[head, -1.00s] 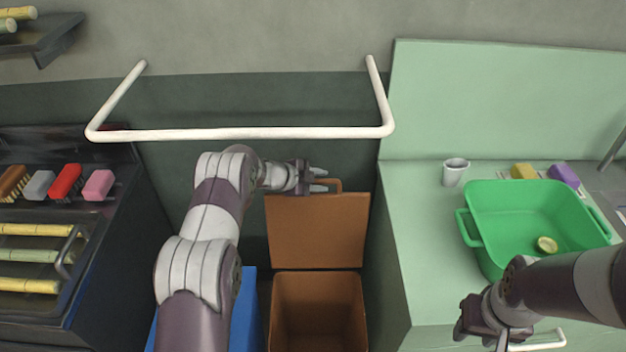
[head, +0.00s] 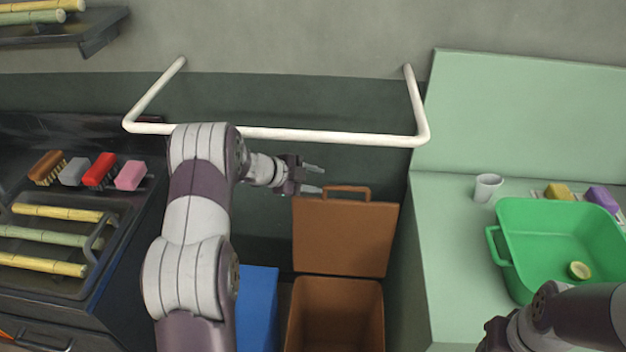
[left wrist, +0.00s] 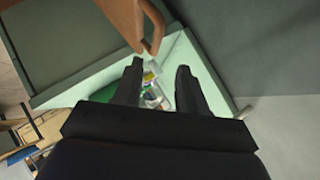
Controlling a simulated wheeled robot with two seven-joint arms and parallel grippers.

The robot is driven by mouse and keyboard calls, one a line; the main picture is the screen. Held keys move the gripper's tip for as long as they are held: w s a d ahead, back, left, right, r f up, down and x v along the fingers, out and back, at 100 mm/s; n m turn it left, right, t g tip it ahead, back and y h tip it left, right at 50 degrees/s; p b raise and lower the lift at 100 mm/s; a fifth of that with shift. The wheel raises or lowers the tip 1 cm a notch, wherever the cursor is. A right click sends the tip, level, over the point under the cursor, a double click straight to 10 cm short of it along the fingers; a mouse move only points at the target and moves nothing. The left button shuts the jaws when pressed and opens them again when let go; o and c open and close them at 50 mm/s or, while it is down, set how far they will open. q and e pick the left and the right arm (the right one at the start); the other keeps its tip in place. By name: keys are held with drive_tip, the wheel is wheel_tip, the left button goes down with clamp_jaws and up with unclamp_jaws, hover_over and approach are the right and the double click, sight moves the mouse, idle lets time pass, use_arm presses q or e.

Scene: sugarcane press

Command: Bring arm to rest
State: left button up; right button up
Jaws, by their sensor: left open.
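My left arm comes up from the bottom of the head view, and its gripper (head: 312,178) points right with its fingers spread and nothing between them. It is just left of and above the handle (head: 340,190) of the raised brown bin lid (head: 345,235), apart from it. In the left wrist view the open fingers (left wrist: 158,88) show, with the handle (left wrist: 152,28) beyond them at the top. My right arm reaches in at the lower right of the head view, in front of the green counter; its fingertips are cut off by the bottom edge.
The brown bin (head: 335,310) stands open beside a blue bin (head: 257,305). A white rail (head: 290,134) spans the wall above. A green basin (head: 550,250) with a cut yellow piece (head: 579,270) and a cup (head: 487,187) are on the counter. Brushes and cane lie left.

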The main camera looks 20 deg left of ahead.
use_arm(q)
drive_tip(key=a+f+n+y, duration=0.3)
drive_tip(key=a+n+y, duration=0.1)
drive_tip(key=a+n, duration=0.1)
drive_tip(key=s+n+g+y, duration=0.45)
drive_tip(key=s+n, duration=0.45)
drive_tip(key=s, duration=0.4)
drive_tip(key=s+d+r+n+g+p, duration=0.1)
drive_tip(key=s+d+r, duration=0.3)
drive_tip(key=s, duration=0.5)
drive_tip(key=s+d+r+n+g, duration=0.1)
drive_tip(key=s+d+r+n, duration=0.1)
drive_tip(key=s+d, duration=0.7)
drive_tip(key=shift+r+n+h+p, duration=0.35)
drive_tip(key=shift+r+n+h, duration=0.1)
drive_tip(key=shift+r, duration=0.45)
drive_tip(key=shift+g, duration=0.25)
